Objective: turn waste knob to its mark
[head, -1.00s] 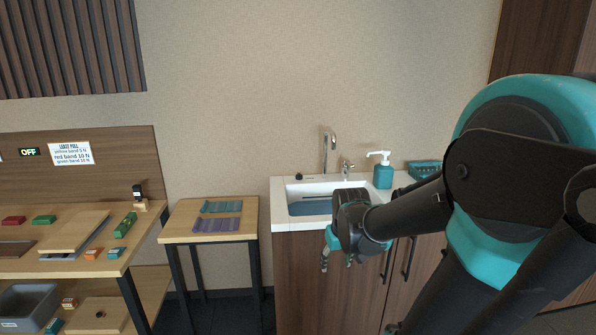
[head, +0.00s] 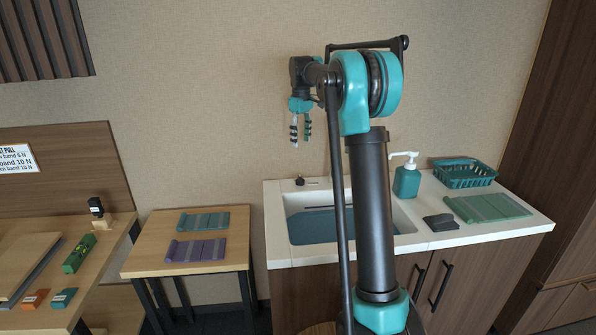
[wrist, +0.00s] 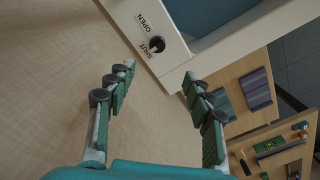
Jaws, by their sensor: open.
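The waste knob (head: 299,181) is small and black, on the white counter at the sink's back left corner. In the wrist view the knob (wrist: 157,44) sits between the printed words OPEN and SHUT; I cannot tell exactly where it points. My gripper (head: 300,140) is open and empty, fingers hanging down, above the counter in the head view and apart from the knob. In the wrist view my gripper (wrist: 158,78) has its fingers spread, and the knob shows beyond the gap between the tips.
The sink basin (head: 305,227) lies right of the knob. A soap bottle (head: 407,181), a teal dish rack (head: 464,174) and a green mat (head: 488,208) are on the counter's right. A small table (head: 150,262) with folded mats stands left. The wall is close behind the counter.

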